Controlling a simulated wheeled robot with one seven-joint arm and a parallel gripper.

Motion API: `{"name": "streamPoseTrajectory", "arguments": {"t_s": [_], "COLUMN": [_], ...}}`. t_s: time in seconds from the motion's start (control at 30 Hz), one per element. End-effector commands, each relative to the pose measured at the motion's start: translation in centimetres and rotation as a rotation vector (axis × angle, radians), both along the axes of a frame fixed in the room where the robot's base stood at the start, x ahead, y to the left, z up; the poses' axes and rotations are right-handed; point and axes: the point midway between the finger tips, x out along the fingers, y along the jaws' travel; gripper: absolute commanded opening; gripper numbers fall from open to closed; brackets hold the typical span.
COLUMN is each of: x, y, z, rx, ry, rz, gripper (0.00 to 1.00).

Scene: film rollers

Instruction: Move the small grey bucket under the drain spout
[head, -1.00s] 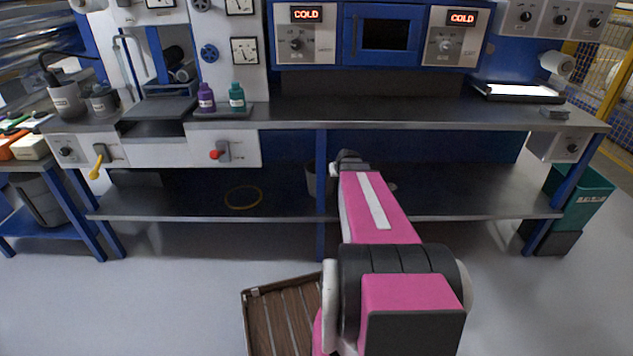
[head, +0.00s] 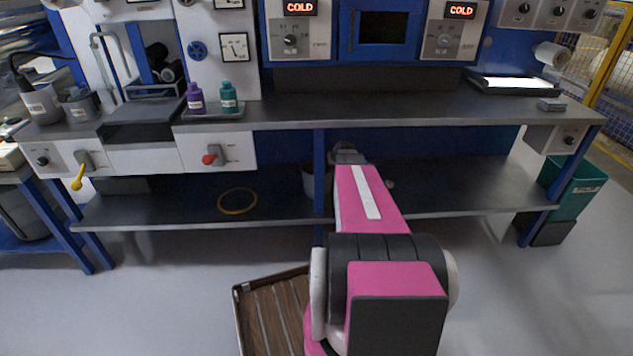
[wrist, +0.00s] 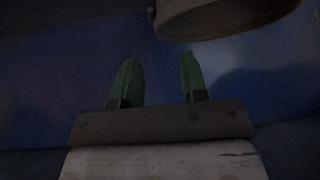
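The small grey bucket (head: 308,183) stands on the lower shelf, partly hidden by a blue post and my arm. In the dark wrist view, a rounded rim that looks like the bucket's (wrist: 220,22) shows at the top right, beyond my fingers. My gripper (wrist: 157,80) has two green fingers spread apart with nothing between them. It is apart from the rim in that picture. In the head view my forearm reaches under the counter and the fingers are hidden.
A yellow ring (head: 238,212) lies on the lower shelf (head: 150,208), left of the bucket. The counter (head: 400,108) overhangs the shelf. A blue post (head: 319,170) stands near my arm. A wooden slatted pallet (head: 265,310) lies on the floor. A teal bin (head: 575,190) stands at right.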

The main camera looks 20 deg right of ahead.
Motion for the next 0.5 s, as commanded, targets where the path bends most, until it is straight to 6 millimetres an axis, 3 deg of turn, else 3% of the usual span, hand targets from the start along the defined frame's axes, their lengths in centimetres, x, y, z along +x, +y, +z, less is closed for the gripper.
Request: {"name": "streamPoseTrajectory", "arguments": {"t_s": [0.1,0.5], "x": [1.6,4.1], "y": [-0.3,-0.6], "z": [-1.5,-4.0], "rx": [0.001,0.000], "ry": [0.001,0.001], "rz": [0.001,0.000], "gripper": [0.40,0.40]}}
